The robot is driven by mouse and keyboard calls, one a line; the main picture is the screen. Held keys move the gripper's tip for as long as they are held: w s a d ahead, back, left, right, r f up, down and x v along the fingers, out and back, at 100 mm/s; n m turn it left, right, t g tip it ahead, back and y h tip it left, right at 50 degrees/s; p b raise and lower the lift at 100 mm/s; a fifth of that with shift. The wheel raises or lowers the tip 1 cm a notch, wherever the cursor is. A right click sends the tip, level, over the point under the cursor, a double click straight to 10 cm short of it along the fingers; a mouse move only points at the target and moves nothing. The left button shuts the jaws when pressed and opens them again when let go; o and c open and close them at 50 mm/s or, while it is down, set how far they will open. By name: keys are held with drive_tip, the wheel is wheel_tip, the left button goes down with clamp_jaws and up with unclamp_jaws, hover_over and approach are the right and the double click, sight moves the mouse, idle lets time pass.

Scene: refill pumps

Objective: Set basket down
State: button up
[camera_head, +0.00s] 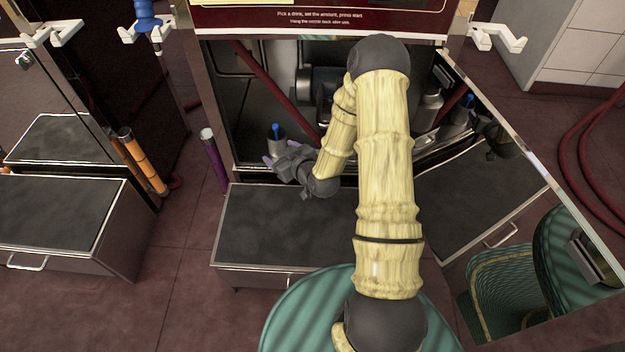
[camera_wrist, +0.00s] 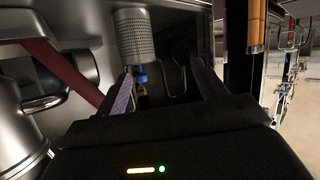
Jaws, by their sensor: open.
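The basket (camera_head: 275,141), a small grey metal cylinder with a blue piece on top, stands inside the open cabinet at its lower left. In the wrist view the perforated basket (camera_wrist: 133,38) appears upside down, with its blue and yellow part towards my gripper. My gripper (camera_head: 269,162) is at the cabinet's lower front, just in front of the basket. In the wrist view the open jaws (camera_wrist: 161,68) have the blue and yellow part near the left finger. I see no grip on it. The basket's base is partly hidden in the head view.
A dark-topped drawer box (camera_head: 265,225) juts out below the cabinet. A red hose (camera_head: 275,85) crosses the interior beside dark machinery. The open mirrored door (camera_head: 540,180) at right reflects the scene. A purple tube (camera_head: 214,160) stands left of the opening.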

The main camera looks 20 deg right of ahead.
drive_tip(key=s+r+m+g+h, duration=0.1)
drive_tip(key=s+r+g, duration=0.2)
drive_tip(key=s+r, duration=0.2)
drive_tip(key=s+d+r+m+g+h, duration=0.1)
drive_tip(key=s+r+g, duration=0.3)
drive_tip(key=s, duration=0.6)
drive_tip(key=s+r+m+g+h, duration=0.2)
drive_tip(key=s+r+g, duration=0.1)
drive_tip(key=s+r, duration=0.3)
drive_tip(key=shift+s+d+g, duration=0.15)
drive_tip(key=shift+s+g, duration=0.15)
drive_tip(key=shift+s, duration=0.95)
drive_tip(key=w+p+v, duration=0.2)
drive_tip(key=p+v, duration=0.7)
drive_tip(key=shift+r+p, duration=0.4)
drive_tip(key=shift+r, duration=0.1)
drive_tip(key=shift+f, duration=0.1)
